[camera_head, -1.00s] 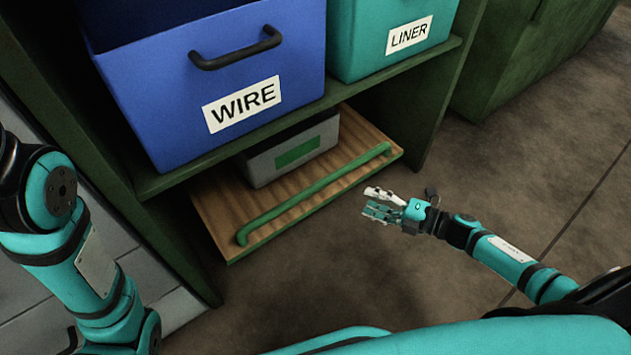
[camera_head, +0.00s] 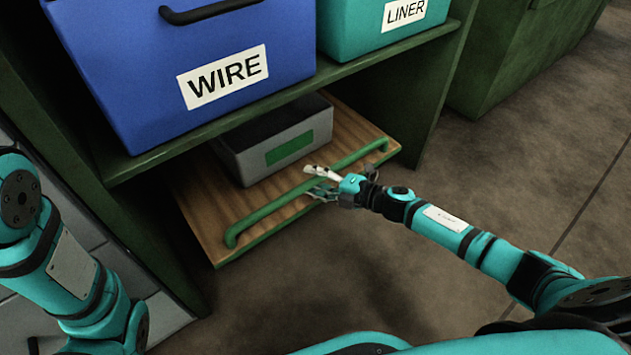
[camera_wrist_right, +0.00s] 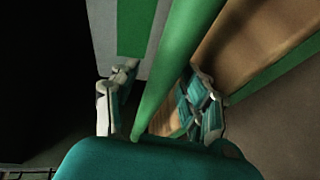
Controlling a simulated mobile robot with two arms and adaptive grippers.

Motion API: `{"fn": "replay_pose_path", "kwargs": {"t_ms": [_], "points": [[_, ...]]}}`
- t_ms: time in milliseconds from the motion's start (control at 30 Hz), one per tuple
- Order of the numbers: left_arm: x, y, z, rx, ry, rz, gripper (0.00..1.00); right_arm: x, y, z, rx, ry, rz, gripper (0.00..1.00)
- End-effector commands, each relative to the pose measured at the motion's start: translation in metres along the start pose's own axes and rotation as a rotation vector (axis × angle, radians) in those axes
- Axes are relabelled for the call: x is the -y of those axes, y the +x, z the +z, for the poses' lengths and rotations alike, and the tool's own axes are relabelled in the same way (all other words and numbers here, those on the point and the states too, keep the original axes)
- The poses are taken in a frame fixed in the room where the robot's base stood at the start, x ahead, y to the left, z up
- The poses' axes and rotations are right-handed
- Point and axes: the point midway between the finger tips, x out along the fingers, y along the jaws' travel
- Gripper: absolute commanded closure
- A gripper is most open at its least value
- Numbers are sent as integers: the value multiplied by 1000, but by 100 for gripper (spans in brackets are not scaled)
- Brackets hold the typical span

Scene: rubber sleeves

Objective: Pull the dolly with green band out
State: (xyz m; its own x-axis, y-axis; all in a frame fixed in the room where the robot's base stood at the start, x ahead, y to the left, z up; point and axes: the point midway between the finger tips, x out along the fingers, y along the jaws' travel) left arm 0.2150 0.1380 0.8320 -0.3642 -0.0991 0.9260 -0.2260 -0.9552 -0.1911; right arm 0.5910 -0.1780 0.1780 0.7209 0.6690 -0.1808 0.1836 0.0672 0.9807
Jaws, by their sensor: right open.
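The dolly (camera_head: 202,212) is a low wooden board with a green front edge, sticking out from under the bottom shelf. A green bar handle (camera_head: 268,208) runs along its front and also shows in the right wrist view (camera_wrist_right: 182,55). A grey bin (camera_head: 240,165) with a green band (camera_head: 290,149) stands on the board. My right gripper (camera_head: 314,181) is open at the bar, near its middle. In the right wrist view its fingers (camera_wrist_right: 160,88) lie on either side of the bar, with gaps showing. My left gripper is out of view; only my left arm shows.
A blue WIRE bin (camera_head: 150,90) and a teal LINER bin (camera_head: 350,30) sit on the shelf above. A green cabinet (camera_head: 500,60) stands at the back right. The floor (camera_head: 530,190) in front and to the right is clear.

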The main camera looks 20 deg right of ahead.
Motion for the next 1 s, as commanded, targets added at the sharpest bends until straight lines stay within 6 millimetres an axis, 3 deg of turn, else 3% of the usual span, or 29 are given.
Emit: {"fn": "replay_pose_path", "kwargs": {"t_ms": [167, 500, 1000], "points": [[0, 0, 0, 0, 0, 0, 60, 0, 0, 0, 0, 0, 0, 54], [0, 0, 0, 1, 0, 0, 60, 0, 0, 0, 0, 1, 0, 99], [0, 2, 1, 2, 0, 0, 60, 0, -2, -1, 0, 3, 0, 100]]}}
